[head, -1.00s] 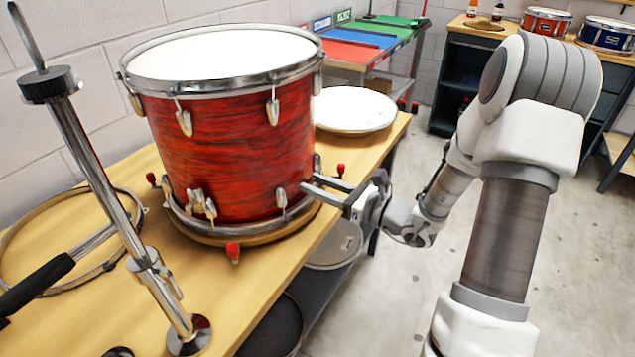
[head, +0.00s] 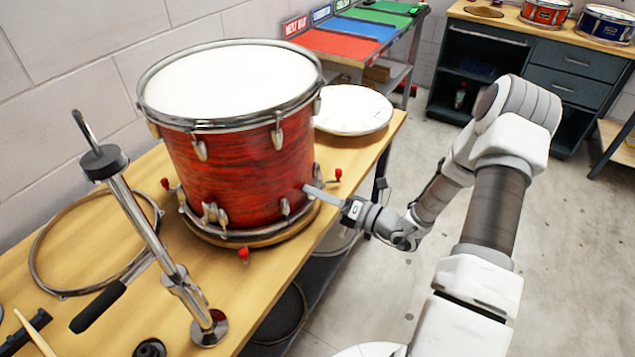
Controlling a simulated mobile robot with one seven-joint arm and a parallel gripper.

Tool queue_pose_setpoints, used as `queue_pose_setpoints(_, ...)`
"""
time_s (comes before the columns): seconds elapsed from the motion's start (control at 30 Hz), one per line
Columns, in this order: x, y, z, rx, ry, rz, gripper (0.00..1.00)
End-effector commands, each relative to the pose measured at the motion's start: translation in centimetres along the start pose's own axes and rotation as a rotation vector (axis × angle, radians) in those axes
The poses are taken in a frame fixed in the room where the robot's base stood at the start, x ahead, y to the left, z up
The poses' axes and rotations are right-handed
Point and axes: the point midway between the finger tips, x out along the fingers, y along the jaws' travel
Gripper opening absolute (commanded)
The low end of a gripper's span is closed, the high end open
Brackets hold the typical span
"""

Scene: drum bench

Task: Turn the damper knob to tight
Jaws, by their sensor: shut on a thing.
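A red wood-grain drum (head: 240,165) with a white head and chrome hoops stands upright on the wooden bench, on a round base with red-tipped clamps. My gripper (head: 312,191) reaches in from the right, at the lower right side of the drum shell. Its fingers appear as one narrow bar and are closed together at the shell. The damper knob itself does not show clearly; it is hidden at the fingertips, where the gripper is shut on it. Its turn position cannot be read.
A chrome stand (head: 150,235) with a black handle rises at the front left. A loose hoop (head: 55,292) lies behind it on the bench (head: 240,290). A white round drumhead (head: 352,108) lies right of the drum. Open floor lies to the right.

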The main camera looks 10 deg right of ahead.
Motion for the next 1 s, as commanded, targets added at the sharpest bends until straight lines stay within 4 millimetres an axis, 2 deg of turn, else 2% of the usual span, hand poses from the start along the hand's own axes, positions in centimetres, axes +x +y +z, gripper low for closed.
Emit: queue_pose_setpoints(1.0, -0.05, -0.21, -0.08, 0.929, 0.006, -0.002, 0.0)
